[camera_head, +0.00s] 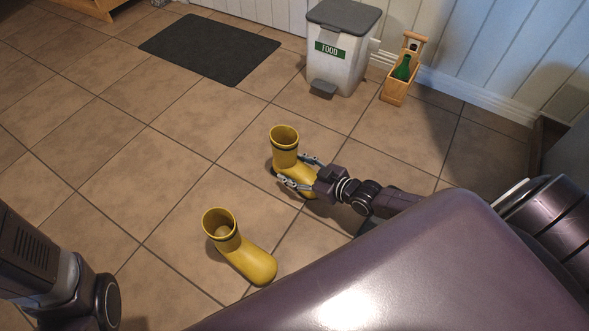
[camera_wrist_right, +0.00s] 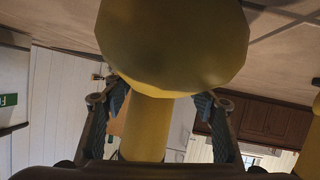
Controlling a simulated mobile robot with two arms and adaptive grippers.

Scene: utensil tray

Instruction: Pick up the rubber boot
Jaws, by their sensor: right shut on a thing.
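Two yellow rubber boots with dark bands show in the head view. The far boot (camera_head: 285,150) is upright on the tiled floor, and my right gripper (camera_head: 294,172) is shut on it, with a finger on each side. In the right wrist view the gripped boot (camera_wrist_right: 147,140) fills the middle between the two fingers of my right gripper (camera_wrist_right: 162,105). The near boot (camera_head: 244,257) stands free on the floor, nearer to me and to the left. My left arm shows at the lower left of the head view, but its gripper is out of view.
A white food bin (camera_head: 340,55) with a grey lid stands by the wall. A wooden carrier (camera_head: 391,93) with a green bottle (camera_head: 402,68) is beside it. A dark mat (camera_head: 210,47) lies at the back left. The floor left of the boots is clear.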

